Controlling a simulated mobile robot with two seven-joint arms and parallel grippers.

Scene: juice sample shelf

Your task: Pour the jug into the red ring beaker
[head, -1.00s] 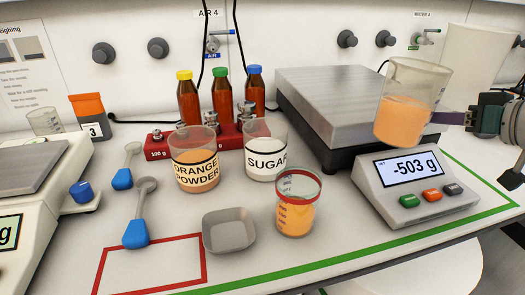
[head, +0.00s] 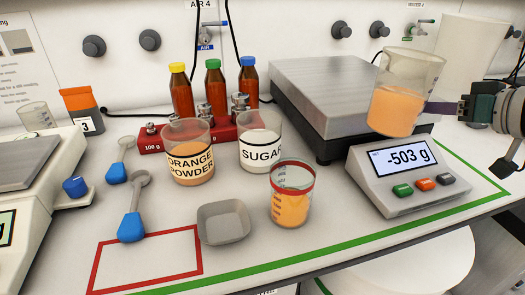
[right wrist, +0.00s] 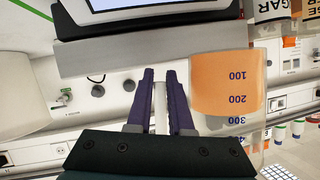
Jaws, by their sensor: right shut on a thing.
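The jug (head: 396,108) is clear and partly filled with orange liquid. It hangs in the air above the scale display at the right in the head view, leaning slightly. My right gripper (head: 440,108) is shut on its right side; what exactly lies between the fingers is hard to see. In the right wrist view the jug (right wrist: 225,85) is beside the purple fingers (right wrist: 158,75). The red ring beaker (head: 291,205) stands on the bench, left of and below the jug, with a red band near its rim and orange liquid inside. My left gripper is not in view.
The scale display (head: 407,163) reads -503 g; its bare metal platform (head: 350,85) is behind. The sugar beaker (head: 260,150), orange powder beaker (head: 188,163) and grey tray (head: 224,223) stand near the red ring beaker. Capped bottles (head: 214,88) stand behind.

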